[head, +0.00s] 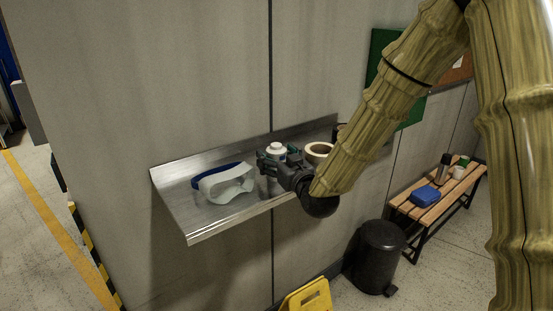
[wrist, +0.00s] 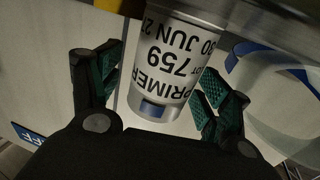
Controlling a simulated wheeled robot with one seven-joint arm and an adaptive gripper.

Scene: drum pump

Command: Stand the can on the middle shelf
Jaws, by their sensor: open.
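The can (head: 276,149) has a white top and stands upright at the metal shelf (head: 188,225) on the wall; my gripper hides its lower part in the head view. In the wrist view the can (wrist: 168,75) shows a white label reading PRIMER 759, upside down in the picture. My gripper (head: 279,160) is open, with one finger on each side of the can. I cannot tell whether either finger touches it. Only this one shelf is in view.
Safety goggles (head: 225,183) with a blue strap lie on the shelf left of the can. A cream round-rimmed object (head: 318,150) is right of it, partly behind my arm. Below are a black bin (head: 377,258) and a yellow floor sign (head: 308,298). A bench (head: 432,205) stands right.

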